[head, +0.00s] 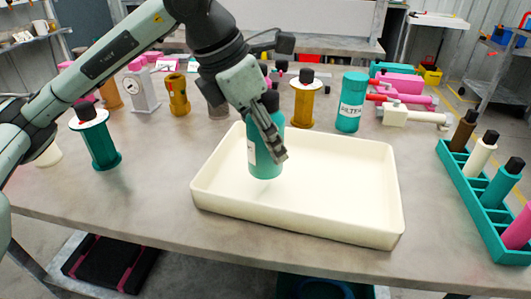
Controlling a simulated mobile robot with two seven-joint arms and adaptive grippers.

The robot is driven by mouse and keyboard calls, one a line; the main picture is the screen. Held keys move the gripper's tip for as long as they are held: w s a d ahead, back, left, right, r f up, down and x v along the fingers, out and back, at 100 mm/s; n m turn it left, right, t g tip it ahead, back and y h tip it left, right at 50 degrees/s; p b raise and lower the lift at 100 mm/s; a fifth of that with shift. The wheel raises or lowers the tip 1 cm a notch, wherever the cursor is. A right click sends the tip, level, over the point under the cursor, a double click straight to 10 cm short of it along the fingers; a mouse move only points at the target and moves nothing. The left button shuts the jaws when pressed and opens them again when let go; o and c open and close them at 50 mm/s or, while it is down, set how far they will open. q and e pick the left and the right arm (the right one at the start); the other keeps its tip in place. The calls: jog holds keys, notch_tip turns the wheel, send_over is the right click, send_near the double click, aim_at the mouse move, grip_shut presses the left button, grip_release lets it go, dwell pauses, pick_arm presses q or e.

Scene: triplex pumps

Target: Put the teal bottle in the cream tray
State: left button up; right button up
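The teal bottle (264,163) has a black cap and a pale label on its left side. It is upright over the left part of the cream tray (310,222). My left gripper (270,140) comes down from above and is shut on the bottle's upper body, with a finger across its front right side. The bottle's base shows against the tray floor; I cannot tell whether it touches the floor or hangs just above it. The tray is otherwise empty. My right gripper is not in view.
A teal rack (465,205) at the right holds several bottles, one also teal. A teal filter canister (351,102) and a yellow spool-like part (302,101) stand behind the tray. A green spool-like part (97,140) stands at the left. The table in front of the tray is clear.

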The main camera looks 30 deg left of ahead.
aim_at(265, 158)
pick_arm(q)
notch_tip(265, 158, down, 3)
jog(key=shift+f, duration=0.45)
jog(key=shift+f, duration=0.1)
